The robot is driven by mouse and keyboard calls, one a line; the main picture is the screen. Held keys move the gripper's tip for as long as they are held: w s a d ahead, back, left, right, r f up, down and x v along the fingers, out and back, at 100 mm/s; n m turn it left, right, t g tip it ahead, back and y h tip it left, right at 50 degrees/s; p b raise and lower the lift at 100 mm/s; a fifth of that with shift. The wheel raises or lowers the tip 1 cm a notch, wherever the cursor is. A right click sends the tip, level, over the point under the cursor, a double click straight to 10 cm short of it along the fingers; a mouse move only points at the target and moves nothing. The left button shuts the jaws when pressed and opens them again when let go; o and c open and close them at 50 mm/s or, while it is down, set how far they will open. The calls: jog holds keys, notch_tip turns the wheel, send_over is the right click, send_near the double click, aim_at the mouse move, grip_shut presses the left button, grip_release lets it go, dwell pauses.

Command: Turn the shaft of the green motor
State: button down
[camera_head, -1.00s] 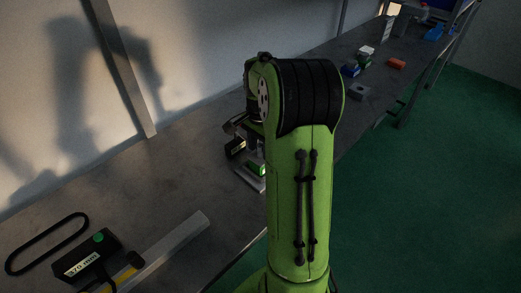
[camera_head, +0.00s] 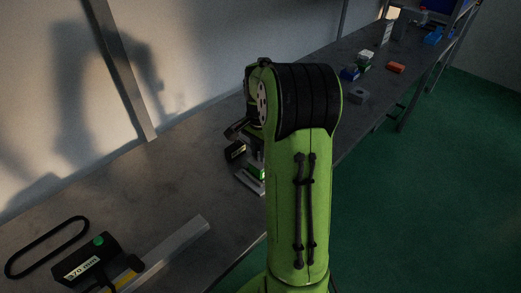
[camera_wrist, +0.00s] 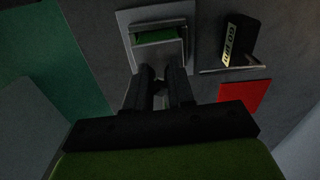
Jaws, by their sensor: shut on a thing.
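The green motor (camera_wrist: 158,36) shows in the wrist view as a green part in a grey metal mount, straight ahead of my fingers.
On the bench (camera_head: 165,185), a black box with a green button (camera_head: 87,262), a belt loop (camera_head: 46,247) and a metal bar (camera_head: 175,250) lie front left. Several small boxes stand farther back.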

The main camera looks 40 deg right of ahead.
jog(key=n+p, duration=0.1)
jog(key=n, duration=0.2)
jog(key=shift+n, duration=0.3)
jog(key=shift+n+p, duration=0.55)
jog(key=shift+n, duration=1.45)
jog(key=c, duration=1)
grip_release()
jog(key=shift+o, duration=0.2)
notch_tip(320, 180, up, 16)
jog(key=p, duration=0.3)
jog(key=shift+p, duration=0.3)
jog(key=shift+f, duration=0.15)
